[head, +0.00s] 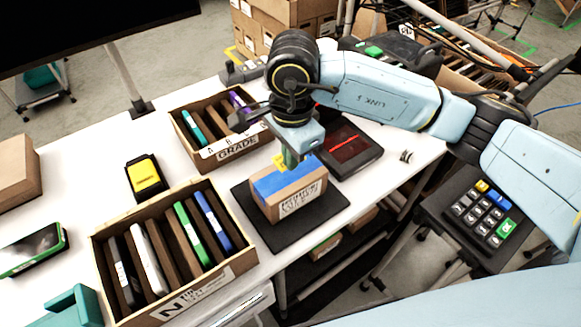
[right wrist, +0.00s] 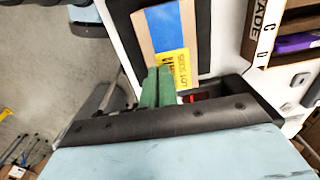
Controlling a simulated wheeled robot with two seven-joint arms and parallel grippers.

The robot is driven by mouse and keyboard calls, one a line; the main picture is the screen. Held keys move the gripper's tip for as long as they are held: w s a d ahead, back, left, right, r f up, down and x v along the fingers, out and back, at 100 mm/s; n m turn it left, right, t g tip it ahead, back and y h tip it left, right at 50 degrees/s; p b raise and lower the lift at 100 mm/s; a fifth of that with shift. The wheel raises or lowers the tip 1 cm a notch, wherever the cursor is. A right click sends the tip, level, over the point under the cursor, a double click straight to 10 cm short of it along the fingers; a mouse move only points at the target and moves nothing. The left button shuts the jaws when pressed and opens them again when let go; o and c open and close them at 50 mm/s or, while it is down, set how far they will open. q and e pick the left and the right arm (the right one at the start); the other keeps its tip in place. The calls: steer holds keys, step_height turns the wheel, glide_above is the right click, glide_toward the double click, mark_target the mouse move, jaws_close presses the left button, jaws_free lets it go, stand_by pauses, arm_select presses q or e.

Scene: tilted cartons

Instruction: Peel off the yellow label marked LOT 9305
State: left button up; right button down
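The yellow label (head: 281,162) is at the far end of the top of a small brown carton (head: 300,203) with a blue strip across it. In the right wrist view the label (right wrist: 183,66) shows black print, partly readable as LOT. My right gripper (head: 291,160) is right at the label, pointing down. In the right wrist view its green fingers (right wrist: 157,72) are together and cover part of the label's left side. I cannot tell whether a label edge is between them. My left gripper is not in view.
The carton stands on a black mat (head: 274,238). A GRADE box (head: 238,143) with dividers is behind it, and an N box (head: 205,288) is at front left. A dark device with a red line (head: 346,146) is at right. A yellow-topped block (head: 146,175) stands left.

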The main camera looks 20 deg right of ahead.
step_height(320, 180, up, 5)
steer(key=shift+r, duration=0.2)
step_height(320, 180, up, 6)
steer(key=shift+f+p, duration=0.1)
steer(key=shift+p, duration=0.95)
